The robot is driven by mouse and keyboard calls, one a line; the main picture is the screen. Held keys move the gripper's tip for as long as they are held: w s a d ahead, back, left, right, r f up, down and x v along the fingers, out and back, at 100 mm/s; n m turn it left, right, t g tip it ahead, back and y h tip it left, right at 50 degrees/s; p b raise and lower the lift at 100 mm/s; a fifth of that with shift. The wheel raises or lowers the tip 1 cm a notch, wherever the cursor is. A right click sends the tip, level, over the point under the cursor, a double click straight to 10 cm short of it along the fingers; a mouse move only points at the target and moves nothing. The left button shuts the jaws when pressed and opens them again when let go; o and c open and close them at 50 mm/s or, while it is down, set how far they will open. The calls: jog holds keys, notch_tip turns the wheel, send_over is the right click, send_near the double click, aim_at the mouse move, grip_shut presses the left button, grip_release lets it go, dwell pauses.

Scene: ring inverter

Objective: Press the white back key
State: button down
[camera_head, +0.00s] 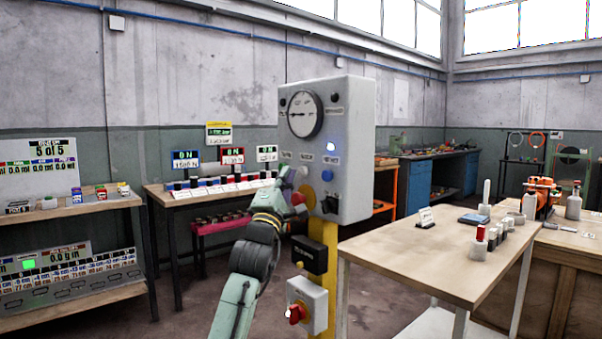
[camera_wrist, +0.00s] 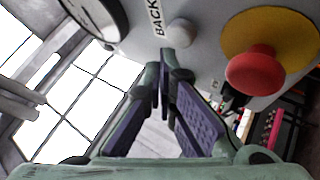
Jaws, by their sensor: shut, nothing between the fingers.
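In the wrist view, the white back key (camera_wrist: 179,33) is a small round button on the grey panel, beside the printed label BACK (camera_wrist: 155,18). My gripper (camera_wrist: 167,62) is shut and empty, with its fingertips just below the key in that view. Whether the tips touch the key or stand slightly apart, I cannot tell. In the head view, my gripper (camera_head: 285,173) is at the left front of the grey control box (camera_head: 352,140). The box stands on a yellow post (camera_head: 322,240).
A red mushroom button (camera_wrist: 257,70) on a yellow plate (camera_wrist: 288,32) sits close to the right of my fingers in the wrist view. A round dial (camera_head: 304,113) is above on the box. A wooden table (camera_head: 430,265) stands at the right, and a bench (camera_head: 160,190) behind left.

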dwell(0.7)
jog(key=shift+w+d+p, duration=0.25)
jog(key=shift+d+p, duration=0.1)
jog(key=shift+w+d+p, duration=0.3)
jog(key=shift+d+p, duration=0.05)
jog(key=shift+d, duration=0.1)
dwell(0.9)
jog(key=shift+a, duration=0.15)
jog(key=shift+s+a, duration=0.55)
jog(key=shift+a, duration=0.05)
jog(key=s+a, duration=0.1)
jog(key=a, duration=0.1)
jog(key=s+a+b, duration=0.1)
jog(key=s+a, duration=0.1)
dwell(0.4)
